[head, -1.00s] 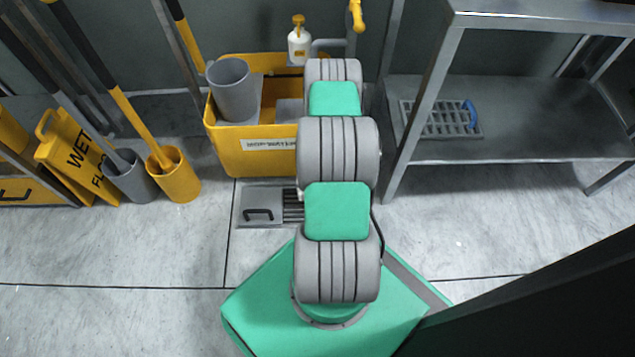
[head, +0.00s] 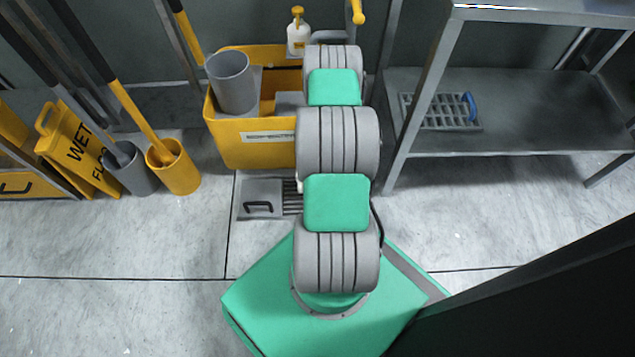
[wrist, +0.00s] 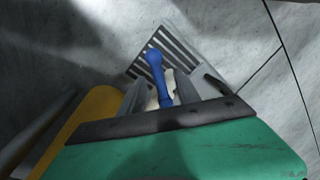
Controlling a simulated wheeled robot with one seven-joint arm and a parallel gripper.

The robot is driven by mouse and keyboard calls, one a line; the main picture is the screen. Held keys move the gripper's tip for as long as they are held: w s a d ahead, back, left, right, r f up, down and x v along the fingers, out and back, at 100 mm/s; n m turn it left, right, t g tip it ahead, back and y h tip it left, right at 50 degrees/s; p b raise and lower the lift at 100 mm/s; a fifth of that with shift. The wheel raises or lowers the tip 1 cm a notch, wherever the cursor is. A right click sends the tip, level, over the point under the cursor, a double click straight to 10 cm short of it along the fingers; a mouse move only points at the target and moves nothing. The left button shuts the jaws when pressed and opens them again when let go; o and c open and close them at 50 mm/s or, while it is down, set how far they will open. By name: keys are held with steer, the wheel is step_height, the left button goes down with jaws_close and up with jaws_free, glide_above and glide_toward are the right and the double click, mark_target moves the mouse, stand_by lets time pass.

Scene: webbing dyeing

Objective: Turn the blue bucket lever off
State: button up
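The blue lever (wrist: 155,66) shows in the wrist view, with a rounded end and a narrow shaft running down between the fingers of my gripper (wrist: 159,92). The grey fingers stand on either side of it and look apart; whether either touches it I cannot tell. A small whitish part shows beside the lever's shaft. In the head view my arm hides my gripper and the lever. The yellow mop bucket (head: 223,148) stands beyond my arm, and its yellow edge also shows in the wrist view (wrist: 88,118).
A floor drain grate (wrist: 172,50) lies below. A grey bin (head: 231,83) and a pump bottle (head: 298,35) are at the bucket. A metal shelf (head: 540,140) stands right, holding a blue-handled grate (head: 440,111). Wet-floor sign (head: 75,150) and mops stand left.

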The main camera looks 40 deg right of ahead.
steer(key=s+a+r+p, duration=0.7)
steer(key=s+a+r, duration=0.1)
steer(key=s+r, duration=0.3)
steer(key=shift+s+r, duration=0.15)
steer(key=shift+s, duration=0.15)
steer(key=shift+c, duration=0.5)
